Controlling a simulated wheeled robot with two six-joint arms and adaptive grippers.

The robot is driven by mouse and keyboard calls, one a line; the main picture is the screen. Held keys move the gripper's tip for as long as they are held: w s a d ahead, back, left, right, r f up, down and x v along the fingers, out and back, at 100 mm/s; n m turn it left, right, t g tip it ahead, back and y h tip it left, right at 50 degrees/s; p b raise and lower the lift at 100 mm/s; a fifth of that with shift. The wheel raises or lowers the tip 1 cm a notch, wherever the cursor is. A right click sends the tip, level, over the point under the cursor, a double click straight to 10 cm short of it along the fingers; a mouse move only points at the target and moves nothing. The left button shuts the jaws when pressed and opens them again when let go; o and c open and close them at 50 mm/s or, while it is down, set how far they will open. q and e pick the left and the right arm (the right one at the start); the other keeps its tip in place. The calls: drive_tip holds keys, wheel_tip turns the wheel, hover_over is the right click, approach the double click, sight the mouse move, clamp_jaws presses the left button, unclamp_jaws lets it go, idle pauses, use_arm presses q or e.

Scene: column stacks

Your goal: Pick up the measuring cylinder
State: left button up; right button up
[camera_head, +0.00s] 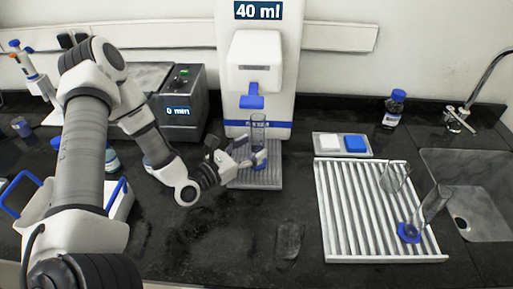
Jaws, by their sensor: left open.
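A clear measuring cylinder (258,131) stands upright beneath the blue spout of the white dispenser (259,75), which shows "40 ml". Its lower part is partly hidden by my left gripper. My left gripper (249,152) is open, with its fingers close beside the cylinder's lower part. I cannot tell whether the fingers touch it. Another clear cylinder with a blue base (408,233) leans at a tilt on the white drain rack at the right. My right gripper is not in view.
A grey ribbed drip tray (265,180) lies under the dispenser. A dark box reading "0 min" (183,108) stands left of it. A glass beaker (394,178) is on the drain rack (335,215). A clear glass vessel (289,241) is on the front counter. A sink (470,190) is at right.

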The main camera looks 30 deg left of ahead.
use_arm(q)
drive_tip(key=shift+x, duration=0.8)
drive_tip(key=shift+w+d+r, duration=0.2)
drive_tip(key=shift+w+d, duration=0.05)
drive_tip(key=shift+d, duration=0.15)
drive_tip(key=shift+s+a, duration=0.1)
drive_tip(key=shift+a, duration=0.05)
drive_tip(key=shift+c, duration=1)
drive_tip(key=shift+a+f, duration=0.1)
drive_tip(key=c, duration=0.6)
clamp_jaws()
